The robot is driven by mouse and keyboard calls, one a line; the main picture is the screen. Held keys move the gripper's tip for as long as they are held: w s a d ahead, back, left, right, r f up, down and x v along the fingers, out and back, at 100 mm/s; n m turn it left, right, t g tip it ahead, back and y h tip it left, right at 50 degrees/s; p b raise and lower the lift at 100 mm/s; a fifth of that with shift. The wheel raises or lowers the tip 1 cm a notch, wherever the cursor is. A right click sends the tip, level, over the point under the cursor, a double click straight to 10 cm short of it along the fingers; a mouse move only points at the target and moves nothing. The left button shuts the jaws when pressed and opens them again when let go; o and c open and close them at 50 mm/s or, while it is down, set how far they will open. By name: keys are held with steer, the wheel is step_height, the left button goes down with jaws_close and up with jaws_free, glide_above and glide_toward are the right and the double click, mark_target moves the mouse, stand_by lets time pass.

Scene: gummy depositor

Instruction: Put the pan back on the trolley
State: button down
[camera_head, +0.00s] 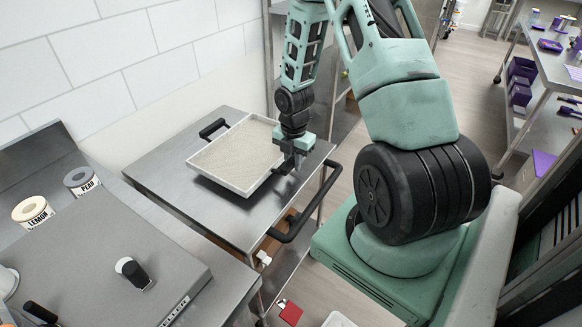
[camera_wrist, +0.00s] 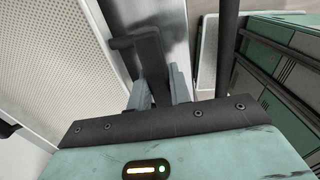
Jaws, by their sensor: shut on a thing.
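The pan (camera_head: 238,152) is a shallow white-rimmed tray with a pale speckled surface. It is over the steel trolley top (camera_head: 185,207); I cannot tell whether it rests on it or is just above. Its far black handle (camera_head: 212,128) shows at the left. My gripper (camera_head: 291,168) is at the pan's right side. In the wrist view my gripper's fingers (camera_wrist: 160,90) are closed around the dark near handle (camera_wrist: 148,52), and the pan (camera_wrist: 55,55) extends to the left. The fingers partly hide that handle.
The trolley's black push handle (camera_head: 318,205) stands out at its right side. A grey machine with lemon (camera_head: 32,212) and pear (camera_head: 82,181) containers is at the left front. A white tiled wall is behind the trolley. A steel table with purple items is far right.

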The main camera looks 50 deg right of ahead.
mark_target(293, 176)
steer(key=shift+f, duration=1.35)
steer(key=shift+f, duration=0.15)
steer(key=c, duration=1.3)
jaws_free()
